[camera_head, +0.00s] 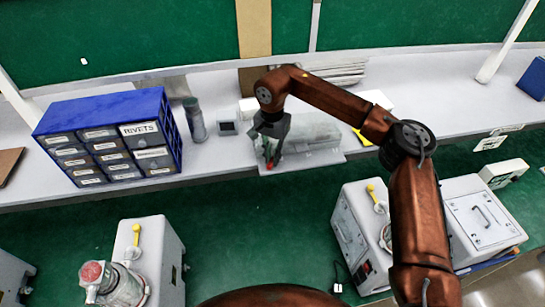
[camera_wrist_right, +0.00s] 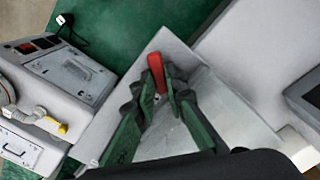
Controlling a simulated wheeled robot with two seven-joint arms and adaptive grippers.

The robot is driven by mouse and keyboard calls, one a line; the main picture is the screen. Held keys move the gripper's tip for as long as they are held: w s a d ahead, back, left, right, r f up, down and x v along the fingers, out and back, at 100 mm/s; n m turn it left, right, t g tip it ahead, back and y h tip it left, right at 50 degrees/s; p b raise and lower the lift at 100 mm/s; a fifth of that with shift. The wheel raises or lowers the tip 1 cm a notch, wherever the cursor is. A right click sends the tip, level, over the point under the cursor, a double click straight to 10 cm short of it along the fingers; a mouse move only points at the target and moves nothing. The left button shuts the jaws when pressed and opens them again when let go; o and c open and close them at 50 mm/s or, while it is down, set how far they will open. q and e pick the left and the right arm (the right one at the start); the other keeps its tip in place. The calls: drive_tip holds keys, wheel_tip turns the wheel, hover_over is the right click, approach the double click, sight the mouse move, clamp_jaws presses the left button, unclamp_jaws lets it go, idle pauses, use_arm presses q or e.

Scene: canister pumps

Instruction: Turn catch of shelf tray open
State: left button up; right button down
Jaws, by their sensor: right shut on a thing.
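The shelf tray (camera_head: 320,155) is a pale grey tray on the white shelf in the middle of the head view; its bare surface (camera_wrist_right: 215,105) fills the middle of the right wrist view. Its catch (camera_head: 269,166) is a small red lever at the tray's front left. In the right wrist view the red catch (camera_wrist_right: 156,70) stands out between the fingertips. My right gripper (camera_head: 271,157) reaches down to it from above, and its green fingers (camera_wrist_right: 160,92) are shut on the catch. The fingers partly hide the catch's base. My left gripper is not in view.
A blue drawer cabinet marked RIVETS (camera_head: 108,140) stands on the shelf at left, with a dark cylinder (camera_head: 195,120) and a small grey box (camera_head: 228,128) between it and the tray. Pump machines (camera_head: 148,262) and a case (camera_head: 484,215) stand below on the green surface.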

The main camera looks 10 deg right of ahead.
drive_tip(key=m+b, duration=0.1)
drive_tip(key=m, duration=0.4)
drive_tip(key=shift+d, duration=0.1)
drive_tip(key=m, duration=0.5)
drive_tip(key=shift+s+r+m+b, duration=0.1)
drive_tip(key=shift+s+m+b, duration=0.05)
drive_tip(key=shift+m+b, duration=0.2)
idle(0.4)
drive_tip(key=c, duration=2)
unclamp_jaws()
drive_tip(key=shift+s, duration=0.15)
drive_tip(key=shift+o, duration=0.2)
